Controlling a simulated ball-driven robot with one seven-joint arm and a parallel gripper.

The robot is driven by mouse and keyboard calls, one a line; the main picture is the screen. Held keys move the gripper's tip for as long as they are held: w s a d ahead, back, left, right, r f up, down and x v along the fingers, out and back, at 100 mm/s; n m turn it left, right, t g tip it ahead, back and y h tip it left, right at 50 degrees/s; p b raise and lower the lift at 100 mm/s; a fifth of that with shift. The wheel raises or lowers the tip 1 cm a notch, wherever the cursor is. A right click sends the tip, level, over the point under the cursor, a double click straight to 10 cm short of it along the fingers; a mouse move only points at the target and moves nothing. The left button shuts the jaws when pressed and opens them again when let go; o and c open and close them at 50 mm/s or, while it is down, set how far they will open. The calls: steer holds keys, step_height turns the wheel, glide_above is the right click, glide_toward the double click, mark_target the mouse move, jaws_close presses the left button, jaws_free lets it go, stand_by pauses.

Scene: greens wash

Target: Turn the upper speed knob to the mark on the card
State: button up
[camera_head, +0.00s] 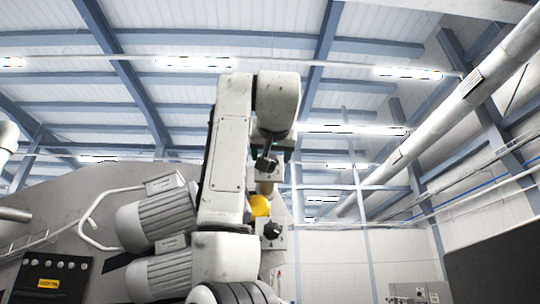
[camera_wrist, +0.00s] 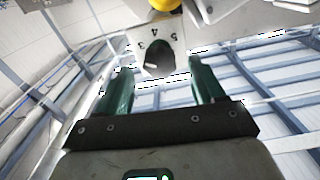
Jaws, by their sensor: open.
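The upper speed knob (camera_head: 265,164) is dark and sits on a pale plate on the machine, just below my gripper (camera_head: 268,153). In the wrist view a dark knob (camera_wrist: 161,58) stands on a pale dial plate (camera_wrist: 173,24) with the numbers 3, 4 and 5 around it. My gripper (camera_wrist: 161,86) is open, with one green finger on each side of the knob's line and a gap to both. I cannot tell which number the knob points to. A lower dark knob (camera_head: 271,231) sits on another pale plate. I cannot make out the card.
A yellow rounded part (camera_head: 260,206) sits between the two knobs and shows at the top of the wrist view (camera_wrist: 165,4). Ribbed grey motors (camera_head: 150,226) stand left of my arm. A dark panel with a yellow label (camera_head: 47,284) is at lower left.

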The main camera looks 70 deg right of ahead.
mark_target(270, 168)
steer(key=shift+p+x, duration=0.5)
steer(key=shift+x, duration=1.45)
steer(key=shift+c, duration=0.2)
steer(key=c, duration=1)
